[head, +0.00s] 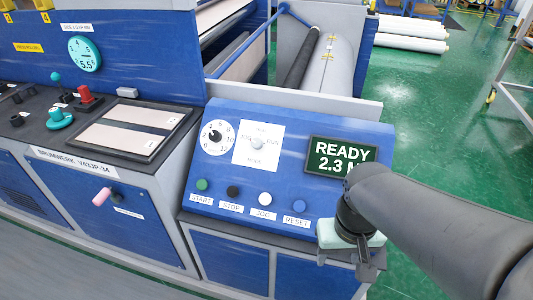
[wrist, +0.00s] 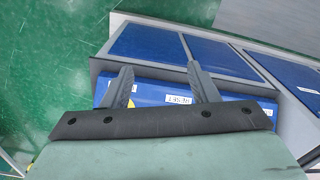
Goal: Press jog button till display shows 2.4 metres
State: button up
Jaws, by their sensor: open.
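The display (head: 342,158) on the sloped blue control panel reads "READY 2.3 M", with its lower right corner hidden by my arm. The jog button (head: 264,199) is white and round, above the label "JOG", between the black stop button (head: 233,192) and the blue reset button (head: 299,206). My gripper (wrist: 162,85) is open and empty in the wrist view, its two fingers apart over the panel's edge. In the head view it is right of the jog button and apart from it, its fingertips mostly hidden. The jog button cannot be made out in the wrist view.
The green start button (head: 202,184) is at the panel's left. Above the buttons are a white dial (head: 216,138) and a selector knob (head: 257,144). A machine console (head: 60,140) with knobs stands to the left. Wrapped rolls (head: 412,34) lie behind. Green floor is open at right.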

grip_shut()
dwell(1.6)
